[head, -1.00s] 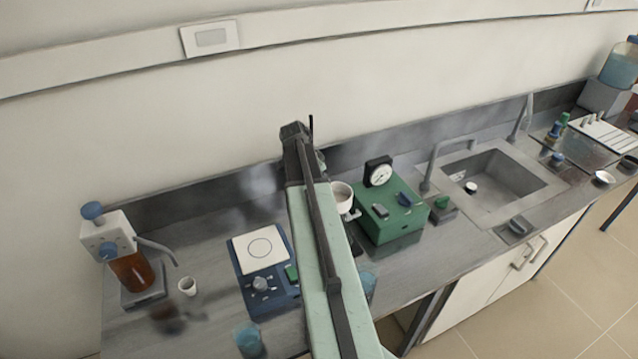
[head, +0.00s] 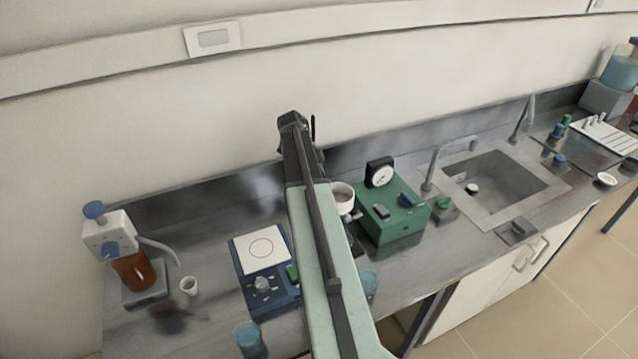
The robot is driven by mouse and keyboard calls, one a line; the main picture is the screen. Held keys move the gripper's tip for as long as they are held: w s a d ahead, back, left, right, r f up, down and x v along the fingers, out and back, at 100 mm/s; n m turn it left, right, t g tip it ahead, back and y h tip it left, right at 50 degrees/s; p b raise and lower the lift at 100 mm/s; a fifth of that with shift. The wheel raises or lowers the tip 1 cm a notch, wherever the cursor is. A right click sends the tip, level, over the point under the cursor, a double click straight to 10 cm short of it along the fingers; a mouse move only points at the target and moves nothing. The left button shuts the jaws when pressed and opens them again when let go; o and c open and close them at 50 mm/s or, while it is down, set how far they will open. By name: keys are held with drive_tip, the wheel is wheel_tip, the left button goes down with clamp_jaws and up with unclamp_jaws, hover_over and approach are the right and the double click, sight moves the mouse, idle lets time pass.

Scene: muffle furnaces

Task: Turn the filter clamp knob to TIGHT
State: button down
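A green box (head: 392,222) with a round gauge (head: 380,173) stands on the bench right of my arm. A dark blue knob (head: 407,200) and a grey control (head: 382,211) sit on its top. A white cup-shaped funnel (head: 343,197) is beside the box, partly hidden by my arm. I cannot tell which part is the filter clamp knob, and no TIGHT marking is readable. My gripper (head: 293,122) is at the far end of the raised arm, in front of the wall and apart from these things. Its fingers are too unclear to read.
A blue hotplate (head: 270,292) with a white top lies left of my arm. A sink (head: 500,190) with a tap is at right.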

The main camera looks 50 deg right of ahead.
drive_tip(key=shift+w, duration=0.2)
idle(0.3)
drive_tip(key=c, duration=0.9)
unclamp_jaws()
drive_tip(key=shift+o, duration=0.2)
drive_tip(key=p+v, duration=0.7)
drive_tip(key=shift+r, duration=0.35)
drive_tip(key=shift+w, duration=0.15)
